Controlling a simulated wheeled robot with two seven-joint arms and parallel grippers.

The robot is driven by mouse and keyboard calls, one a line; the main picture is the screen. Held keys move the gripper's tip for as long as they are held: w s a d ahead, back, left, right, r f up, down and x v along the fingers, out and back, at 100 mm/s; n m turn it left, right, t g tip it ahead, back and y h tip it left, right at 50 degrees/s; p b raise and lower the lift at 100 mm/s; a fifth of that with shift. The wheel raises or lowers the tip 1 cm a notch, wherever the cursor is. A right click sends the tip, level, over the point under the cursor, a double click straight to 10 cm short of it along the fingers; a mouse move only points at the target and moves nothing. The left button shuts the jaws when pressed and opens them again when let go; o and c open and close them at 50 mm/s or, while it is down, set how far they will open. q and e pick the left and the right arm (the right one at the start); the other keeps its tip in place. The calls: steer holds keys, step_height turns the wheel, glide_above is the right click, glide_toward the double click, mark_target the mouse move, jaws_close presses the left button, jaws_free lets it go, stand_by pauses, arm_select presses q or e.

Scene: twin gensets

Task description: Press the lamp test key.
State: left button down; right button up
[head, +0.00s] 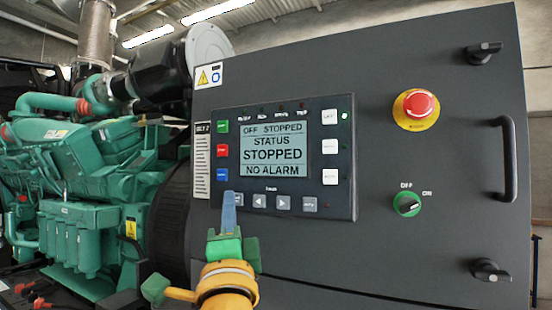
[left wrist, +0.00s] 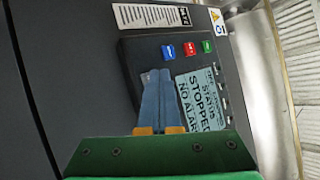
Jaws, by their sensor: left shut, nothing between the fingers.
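The control panel (head: 345,208) on the dark cabinet has a lit screen (head: 275,142) reading OFF STOPPED, STATUS STOPPED, NO ALARM. Green (head: 222,127), red (head: 221,150) and blue (head: 222,174) keys run down its left side. Pale keys run down its right side, the top one (head: 329,116) included. A row of grey keys (head: 283,203) lies below the screen. The key labels are too small to read surely. My left gripper (head: 229,194) is shut and empty, its blue-grey tips (left wrist: 158,73) over the panel's lower left, partly hiding the row's left end. Contact cannot be told.
A red emergency stop (head: 418,104) on a yellow base and a green OFF/ON switch (head: 407,204) sit right of the panel. A door handle (head: 508,158) and two latches stick out farther right. The green engine (head: 75,180) stands at left.

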arm_select(q)
steer(key=shift+w+d, duration=0.1)
steer(key=shift+w, duration=0.2)
stand_by(0.4)
steer(key=shift+s+a+b, duration=0.25)
steer(key=shift+s+b, duration=0.3)
steer(key=shift+s, duration=0.25)
steer(key=s+b, duration=0.1)
steer(key=s, duration=0.1)
steer(key=s+a, duration=0.1)
steer(key=s+a+b, duration=0.1)
steer(key=s, duration=0.1)
steer(key=shift+s+b, duration=0.3)
steer(key=shift+b, duration=0.05)
steer(key=shift+f, duration=0.1)
